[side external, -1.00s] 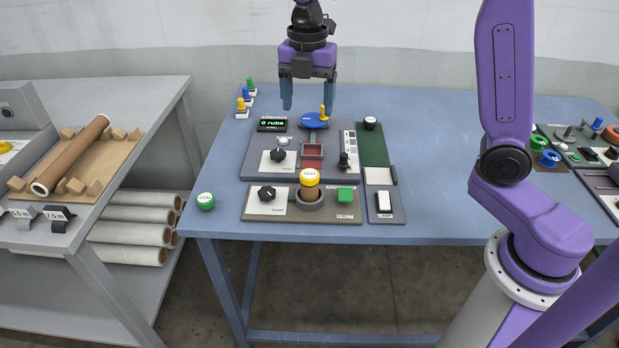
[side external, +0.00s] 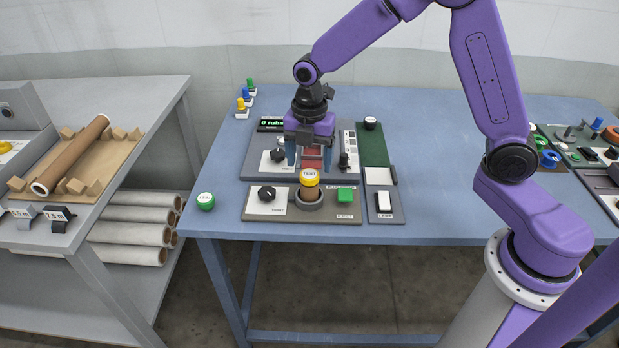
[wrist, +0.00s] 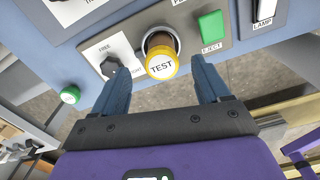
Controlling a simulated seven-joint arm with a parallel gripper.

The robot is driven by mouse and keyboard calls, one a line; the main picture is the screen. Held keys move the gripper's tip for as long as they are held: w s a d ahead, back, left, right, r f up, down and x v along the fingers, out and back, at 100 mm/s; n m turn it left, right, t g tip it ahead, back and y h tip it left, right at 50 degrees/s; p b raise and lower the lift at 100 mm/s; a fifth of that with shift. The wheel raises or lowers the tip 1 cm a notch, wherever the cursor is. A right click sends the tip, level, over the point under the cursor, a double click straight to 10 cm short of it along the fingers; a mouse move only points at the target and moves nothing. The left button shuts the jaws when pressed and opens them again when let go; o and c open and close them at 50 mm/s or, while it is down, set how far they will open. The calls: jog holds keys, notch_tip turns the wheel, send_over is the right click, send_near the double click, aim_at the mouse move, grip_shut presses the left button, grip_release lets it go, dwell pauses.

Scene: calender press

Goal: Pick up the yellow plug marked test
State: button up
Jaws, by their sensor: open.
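The yellow plug marked TEST (side external: 309,177) stands upright in a dark round socket (side external: 308,200) on the front panel. In the wrist view, the yellow plug (wrist: 162,62) shows between and just beyond my fingertips, with its label facing the camera. My gripper (side external: 309,160) is open and empty, with its two blue fingers pointing down. The gripper (wrist: 158,75) does not appear to touch the plug.
A black knob (side external: 267,193) is left of the plug and a green EJECT button (side external: 345,194) is right of it. A white lamp switch (side external: 383,199) is further right.

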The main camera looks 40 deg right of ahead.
aim_at(310, 172)
jog(key=shift+f, duration=1.55)
jog(key=c, duration=1.1)
